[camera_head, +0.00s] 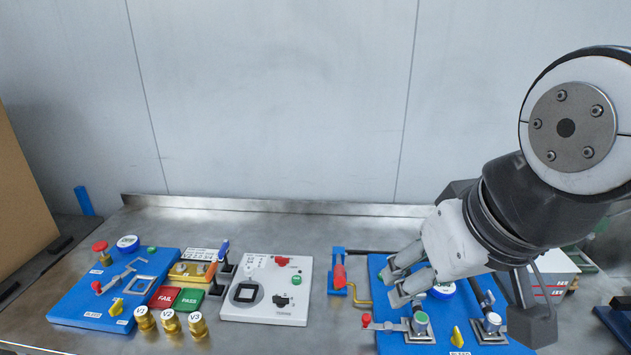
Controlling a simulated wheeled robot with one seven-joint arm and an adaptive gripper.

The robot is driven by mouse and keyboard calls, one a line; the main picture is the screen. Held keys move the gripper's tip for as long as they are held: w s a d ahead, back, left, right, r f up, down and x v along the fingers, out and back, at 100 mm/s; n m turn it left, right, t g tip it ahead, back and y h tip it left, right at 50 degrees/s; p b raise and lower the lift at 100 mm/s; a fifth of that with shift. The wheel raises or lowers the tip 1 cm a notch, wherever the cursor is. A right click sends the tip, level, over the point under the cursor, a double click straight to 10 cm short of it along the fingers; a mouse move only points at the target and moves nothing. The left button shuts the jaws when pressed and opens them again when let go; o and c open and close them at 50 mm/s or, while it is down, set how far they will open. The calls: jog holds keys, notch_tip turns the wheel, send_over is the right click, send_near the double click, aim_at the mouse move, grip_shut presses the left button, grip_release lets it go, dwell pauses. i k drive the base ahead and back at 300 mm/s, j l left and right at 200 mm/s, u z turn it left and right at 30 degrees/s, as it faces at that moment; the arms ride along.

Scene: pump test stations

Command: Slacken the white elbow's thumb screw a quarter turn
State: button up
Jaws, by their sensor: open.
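My gripper (394,286) reaches in from the right, with its two fingers apart and nothing seen between them. It is over the back left of the right blue board (392,343), beside a blue-and-white round cap (442,290). I cannot make out a white elbow or its thumb screw for certain; my gripper and arm hide part of this board. The board's front carries a metal clamp with a red tip (367,320), a green-topped fitting (420,321), a white-topped fitting (492,322) and a yellow knob (457,336).
A white panel (300,312) with a red knob and black switch lies mid-bench. A red-handled part (339,275) stands between it and my gripper. Left are another blue board (75,305), red FAIL and green PASS plates, and brass pieces (171,322). The rear bench is clear.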

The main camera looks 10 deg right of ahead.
aim_at(490, 300)
jog(key=i+l+z, duration=0.15)
jog(key=z, duration=0.85)
jog(key=k, duration=0.2)
jog(key=i+j, duration=0.1)
jog(key=z, duration=0.15)
